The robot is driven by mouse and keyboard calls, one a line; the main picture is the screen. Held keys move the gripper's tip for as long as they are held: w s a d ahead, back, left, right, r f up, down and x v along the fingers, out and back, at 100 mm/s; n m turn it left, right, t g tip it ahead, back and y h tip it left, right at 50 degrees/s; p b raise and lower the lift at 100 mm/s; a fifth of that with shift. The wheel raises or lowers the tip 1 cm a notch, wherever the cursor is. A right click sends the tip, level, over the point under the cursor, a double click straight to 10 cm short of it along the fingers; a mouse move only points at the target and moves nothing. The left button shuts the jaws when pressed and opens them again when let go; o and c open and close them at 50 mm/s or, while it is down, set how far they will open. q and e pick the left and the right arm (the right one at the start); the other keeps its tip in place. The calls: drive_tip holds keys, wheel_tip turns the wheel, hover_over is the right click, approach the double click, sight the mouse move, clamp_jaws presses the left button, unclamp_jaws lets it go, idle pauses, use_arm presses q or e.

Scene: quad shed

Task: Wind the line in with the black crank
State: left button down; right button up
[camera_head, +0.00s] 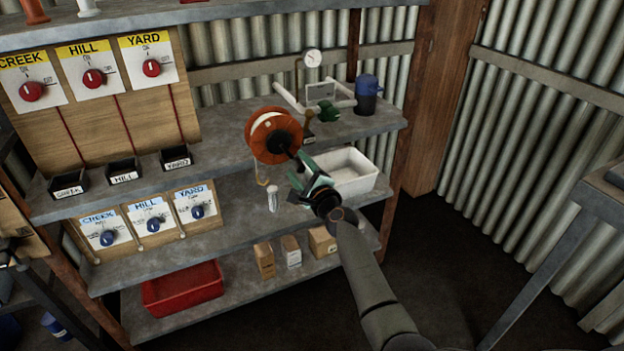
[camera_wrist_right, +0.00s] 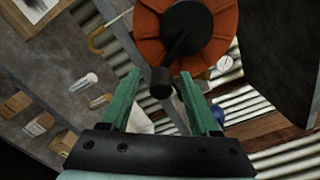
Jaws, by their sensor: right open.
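An orange reel (camera_head: 272,134) with pale line wound on it is at the edge of the upper shelf. Its black crank (camera_head: 282,142) sticks out from the hub toward me. My right gripper (camera_head: 298,169) has green fingers and is open, just in front of the crank. In the right wrist view, the reel (camera_wrist_right: 148,20) is beyond the fingers, and the black crank (camera_wrist_right: 177,52) slants down from the hub. Its knob appears between the fingertips (camera_wrist_right: 158,78), with gaps on both sides, so it is not gripped. My left gripper is not in view.
A white tray (camera_head: 371,181) and a clear tube (camera_head: 272,198) stand on the shelf below. A pressure gauge (camera_head: 312,58) and a blue-topped container (camera_head: 367,93) are on the upper shelf. Switch panels (camera_head: 92,76) are at the left.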

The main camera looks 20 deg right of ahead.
use_arm(q)
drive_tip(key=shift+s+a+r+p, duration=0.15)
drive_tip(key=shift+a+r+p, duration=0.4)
drive_tip(key=shift+p, duration=0.3)
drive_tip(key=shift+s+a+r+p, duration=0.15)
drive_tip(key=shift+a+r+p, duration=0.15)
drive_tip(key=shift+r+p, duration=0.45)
use_arm(e)
drive_tip(key=s, duration=1)
drive_tip(key=shift+d, duration=0.15)
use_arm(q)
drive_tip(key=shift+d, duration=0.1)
